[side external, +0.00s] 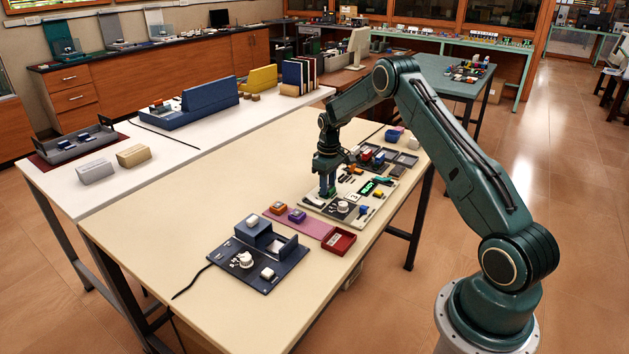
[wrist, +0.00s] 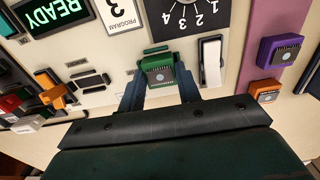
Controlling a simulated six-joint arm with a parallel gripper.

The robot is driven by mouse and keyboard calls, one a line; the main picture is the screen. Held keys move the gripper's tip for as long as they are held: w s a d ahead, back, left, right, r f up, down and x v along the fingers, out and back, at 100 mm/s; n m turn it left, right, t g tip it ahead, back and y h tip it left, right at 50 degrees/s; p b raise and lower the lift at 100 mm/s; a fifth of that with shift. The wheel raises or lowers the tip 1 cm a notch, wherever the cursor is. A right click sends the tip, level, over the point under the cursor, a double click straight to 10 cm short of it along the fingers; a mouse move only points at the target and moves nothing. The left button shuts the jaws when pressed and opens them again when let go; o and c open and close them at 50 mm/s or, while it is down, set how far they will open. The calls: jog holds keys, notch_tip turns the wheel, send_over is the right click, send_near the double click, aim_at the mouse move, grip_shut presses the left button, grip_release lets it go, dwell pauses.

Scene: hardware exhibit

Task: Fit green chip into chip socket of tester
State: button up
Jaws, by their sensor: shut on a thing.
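A green chip (wrist: 157,72) with a dark top sits between the two fingers of my gripper (wrist: 160,90), which is shut on it. The tester (wrist: 115,55) is a pale panel with a lit READY display (wrist: 58,12), a black numbered dial and a white lever (wrist: 210,62). The chip is over the panel, left of the lever, and a thin green bar shows just beyond it. Whether the chip touches the panel, and any socket under it, is hidden. In the side view my gripper (side external: 327,188) points down at the tester (side external: 378,199); the chip cannot be made out there.
A purple chip (wrist: 278,50) and an orange chip (wrist: 265,91) lie on the pink strip beside the tester. Dark slots (wrist: 88,78) lie left of the green chip. A red bin (side external: 339,241) and a blue device (side external: 258,258) stand nearer.

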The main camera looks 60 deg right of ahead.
jog(key=shift+f, duration=0.1)
jog(key=o, duration=0.9)
jog(key=shift+o, duration=0.5)
jog(key=o, duration=0.3)
jog(key=shift+r, duration=3.75)
jog(key=shift+r, duration=0.1)
